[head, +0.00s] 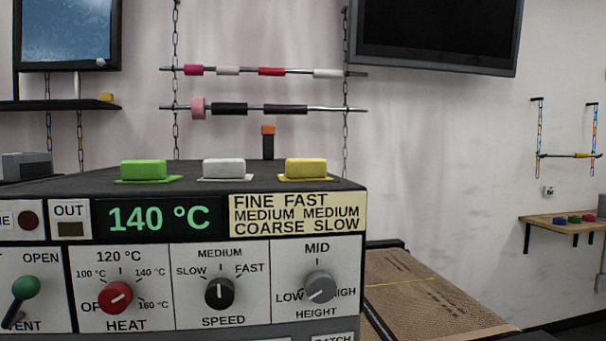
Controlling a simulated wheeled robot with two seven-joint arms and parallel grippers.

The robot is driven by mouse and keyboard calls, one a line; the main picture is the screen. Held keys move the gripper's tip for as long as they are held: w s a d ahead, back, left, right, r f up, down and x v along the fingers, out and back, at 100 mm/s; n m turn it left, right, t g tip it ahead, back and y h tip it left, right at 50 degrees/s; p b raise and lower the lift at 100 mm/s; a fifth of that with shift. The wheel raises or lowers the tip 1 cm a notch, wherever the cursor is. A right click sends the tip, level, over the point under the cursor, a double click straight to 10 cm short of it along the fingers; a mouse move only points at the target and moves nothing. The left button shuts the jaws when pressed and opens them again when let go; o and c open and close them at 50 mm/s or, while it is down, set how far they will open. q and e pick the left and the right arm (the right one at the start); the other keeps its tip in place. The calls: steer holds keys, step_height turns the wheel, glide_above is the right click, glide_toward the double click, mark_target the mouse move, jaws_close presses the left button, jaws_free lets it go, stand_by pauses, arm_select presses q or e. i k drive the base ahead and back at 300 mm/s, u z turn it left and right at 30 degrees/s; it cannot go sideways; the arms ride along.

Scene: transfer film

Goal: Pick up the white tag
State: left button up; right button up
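A small white block, which looks like the white tag (224,168), sits on a thin white base on top of the dark machine (80,182). It stands between a green block (143,170) on its left and a yellow block (305,168) on its right, with clear gaps to both. Its front and top show fully. Neither of my grippers is in the head view.
The machine's front has a 140 °C display (159,218), a red heat knob (115,297), a black speed knob (219,293) and a grey height knob (320,287). An orange-topped post (268,130) rises behind the blocks. A brown mesh bed (425,300) lies at right.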

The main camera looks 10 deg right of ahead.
mark_target(214, 169)
steer(key=z, duration=1.65)
steer(key=k, duration=0.95)
steer(key=u, duration=1.6)
